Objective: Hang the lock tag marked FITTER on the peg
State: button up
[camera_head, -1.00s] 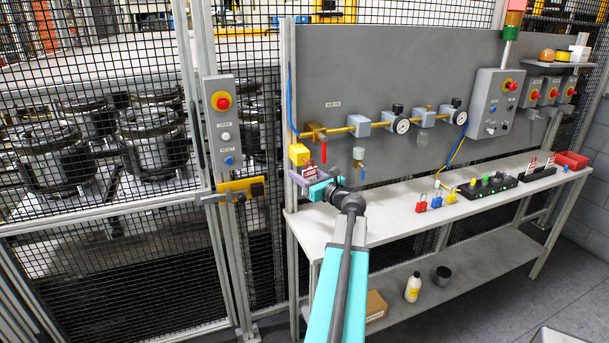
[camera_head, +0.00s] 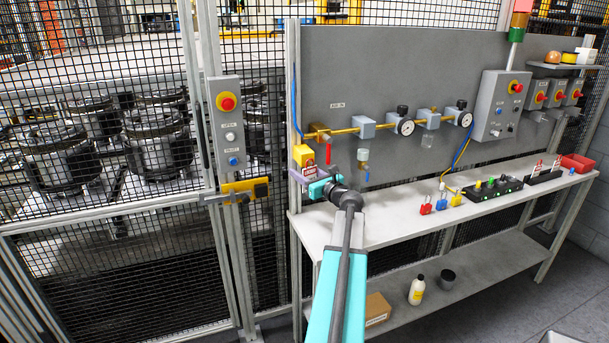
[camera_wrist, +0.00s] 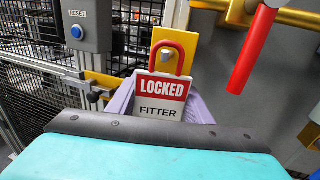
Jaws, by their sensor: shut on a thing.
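The lock tag marked FITTER (camera_wrist: 160,98) is a white card with a red LOCKED band and a red loop on top. It stands upright before the yellow block (camera_wrist: 200,50), which is on the left end of the grey panel in the head view (camera_head: 303,153). A small grey round end, perhaps the peg (camera_wrist: 165,56), shows inside the loop. I cannot tell whether it passes through. My gripper (camera_head: 309,176) is shut on the tag's lower part. A lavender finger shows behind the tag in the wrist view; the tag's bottom edge is hidden.
A red valve handle (camera_wrist: 252,50) hangs close to the right of the tag. A grey button box (camera_wrist: 83,22) and mesh fence are at the left.

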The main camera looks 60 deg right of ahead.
jog(key=shift+w+f, duration=0.1)
jog(key=shift+f, duration=0.05)
dwell(0.8)
jog(key=o, duration=1.1)
jog(key=b+v, duration=0.4)
jog(key=v, duration=0.9)
jog(key=shift+s+b, duration=0.35)
jog(key=shift+s, duration=0.05)
jog(key=shift+a, duration=0.15)
